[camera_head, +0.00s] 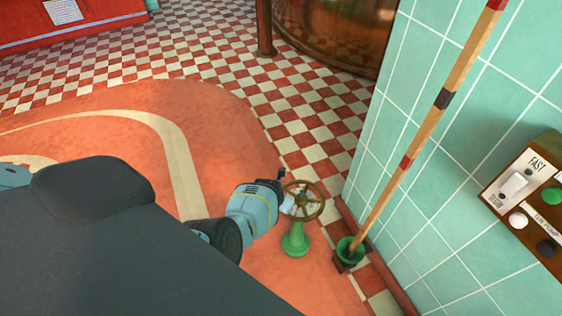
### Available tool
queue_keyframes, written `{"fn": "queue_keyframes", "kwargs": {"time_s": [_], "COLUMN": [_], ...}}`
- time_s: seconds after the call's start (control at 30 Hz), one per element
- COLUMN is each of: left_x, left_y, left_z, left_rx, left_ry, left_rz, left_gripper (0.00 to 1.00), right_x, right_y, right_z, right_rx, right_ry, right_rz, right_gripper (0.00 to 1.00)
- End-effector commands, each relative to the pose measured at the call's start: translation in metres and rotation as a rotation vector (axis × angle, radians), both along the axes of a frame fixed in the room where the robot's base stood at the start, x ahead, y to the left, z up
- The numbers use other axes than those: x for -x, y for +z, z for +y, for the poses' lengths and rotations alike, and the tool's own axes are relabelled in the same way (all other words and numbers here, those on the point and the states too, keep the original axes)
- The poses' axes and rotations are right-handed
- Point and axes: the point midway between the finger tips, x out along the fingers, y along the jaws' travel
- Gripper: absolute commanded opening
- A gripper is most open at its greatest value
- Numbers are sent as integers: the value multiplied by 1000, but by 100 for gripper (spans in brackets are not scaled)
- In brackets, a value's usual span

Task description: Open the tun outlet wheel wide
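The outlet wheel (306,197) is a round, brass-brown spoked handwheel on a short green pedestal (295,241) standing on the floor near the tiled wall. One gripper, with a pale blue wrist, is at the wheel's left side (285,199). Its fingers overlap the wheel's left rim, and I cannot tell whether they are closed on it. My other gripper is not in view.
A striped wooden pole (427,145) leans on the green tiled wall (405,120), its foot in a green cup (349,251) right of the pedestal. A wooden switch panel (537,192) is on the wall. A copper vessel (335,30) stands behind. Checkered floor (200,60) is clear.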

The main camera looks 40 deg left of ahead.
Motion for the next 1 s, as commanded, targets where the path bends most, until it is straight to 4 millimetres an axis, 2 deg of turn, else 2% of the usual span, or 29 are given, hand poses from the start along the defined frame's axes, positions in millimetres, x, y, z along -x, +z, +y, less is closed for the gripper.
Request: {"fn": "queue_keyframes", "kwargs": {"time_s": [0.03,0.43,0.47,0.6,0.87,1.0], "left_x": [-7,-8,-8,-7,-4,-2], "left_y": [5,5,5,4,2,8], "left_z": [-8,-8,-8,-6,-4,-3], "left_rx": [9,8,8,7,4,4], "left_ry": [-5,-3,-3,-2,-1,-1], "left_rz": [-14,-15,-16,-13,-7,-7], "left_gripper": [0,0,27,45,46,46], "right_x": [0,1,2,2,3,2], "right_y": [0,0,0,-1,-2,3], "right_z": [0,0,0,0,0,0], "right_rx": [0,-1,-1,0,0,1], "right_ry": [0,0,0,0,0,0], "right_rz": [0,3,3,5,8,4], "right_gripper": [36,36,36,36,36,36]}}
